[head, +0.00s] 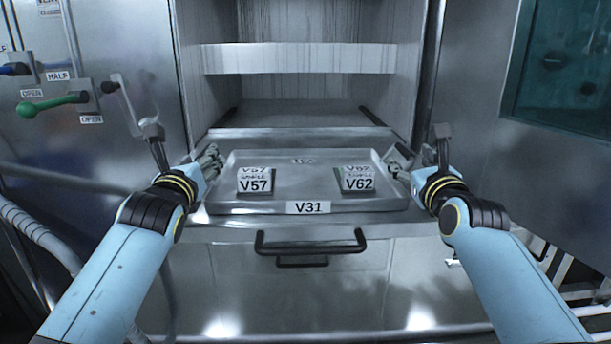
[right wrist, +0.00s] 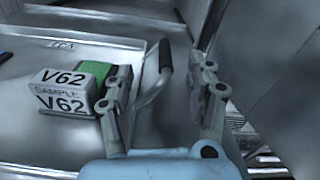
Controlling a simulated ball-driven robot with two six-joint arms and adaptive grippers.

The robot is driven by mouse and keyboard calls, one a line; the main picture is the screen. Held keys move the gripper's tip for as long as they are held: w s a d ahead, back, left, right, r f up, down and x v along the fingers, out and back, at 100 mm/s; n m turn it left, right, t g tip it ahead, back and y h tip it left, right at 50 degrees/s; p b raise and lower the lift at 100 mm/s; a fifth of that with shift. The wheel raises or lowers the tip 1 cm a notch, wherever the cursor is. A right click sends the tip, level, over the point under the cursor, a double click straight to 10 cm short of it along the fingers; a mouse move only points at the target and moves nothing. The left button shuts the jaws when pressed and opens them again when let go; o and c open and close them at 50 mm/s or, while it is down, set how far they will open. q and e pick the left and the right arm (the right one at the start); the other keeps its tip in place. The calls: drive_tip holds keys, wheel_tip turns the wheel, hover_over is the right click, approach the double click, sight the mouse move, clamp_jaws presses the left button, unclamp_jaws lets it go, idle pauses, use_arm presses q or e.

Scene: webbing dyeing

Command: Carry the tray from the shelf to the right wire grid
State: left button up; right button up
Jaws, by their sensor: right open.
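The grey metal tray (head: 290,190) labelled V31 sits on the shelf (head: 290,140) at the mouth of the open cabinet. It carries two sample blocks, V57 (head: 255,181) at left and V62 (head: 356,179) at right. My left gripper (head: 210,160) is at the tray's left side; its jaws are too small to read. My right gripper (head: 399,166) is at the tray's right side. In the right wrist view my right gripper (right wrist: 162,72) is open, with the tray's side handle (right wrist: 157,84) between its fingers. I cannot make out a wire grid.
The cabinet walls stand close behind both grippers. A drawer-like front with a dark handle (head: 310,245) is below the tray. A green lever (head: 50,104) is on the left panel. A door with a teal window (head: 565,70) stands open at right. Pale rails (head: 580,300) show at lower right.

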sight(206, 148)
use_arm(q)
drive_tip(key=w, duration=0.5)
drive_tip(key=shift+a, duration=0.15)
use_arm(e)
drive_tip(key=w, duration=0.5)
drive_tip(key=shift+a, duration=0.1)
use_arm(q)
drive_tip(key=shift+c, duration=0.4)
use_arm(e)
drive_tip(key=shift+c, duration=0.4)
use_arm(q)
clamp_jaws()
use_arm(e)
drive_tip(key=c, duration=0.9)
clamp_jaws()
drive_tip(key=shift+a, duration=0.1)
